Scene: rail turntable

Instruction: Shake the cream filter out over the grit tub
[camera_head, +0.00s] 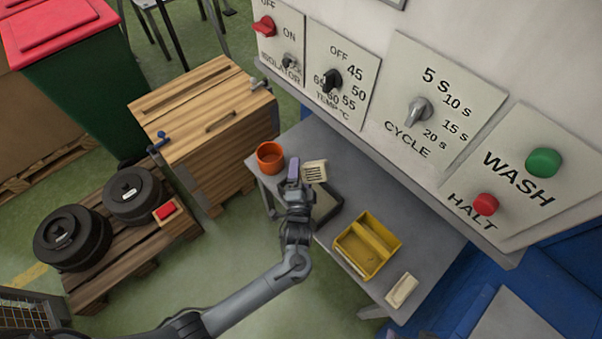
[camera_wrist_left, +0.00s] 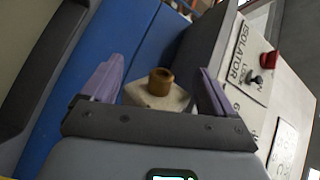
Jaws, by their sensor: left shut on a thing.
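My left gripper (camera_head: 294,172) is above the back-left part of the grey table, with its fingers on the cream filter (camera_head: 315,171). The filter is a small cream slab with dark slots, at the right of the fingers in the head view. In the left wrist view a cream block (camera_wrist_left: 150,97) sits between the two fingers (camera_wrist_left: 158,88), with a brown round part above it; I cannot tell whether that part belongs to it. A round orange tub (camera_head: 270,157), likely the grit tub, stands left of the gripper, and the filter is not over it. My right gripper is out of view.
A dark-edged tray (camera_head: 327,203) lies below the gripper. A yellow divided tray (camera_head: 367,245) and a second cream piece (camera_head: 402,290) are on the table's right. The control panel (camera_head: 420,105) rises behind. A wooden crate (camera_head: 205,115) stands left of the table.

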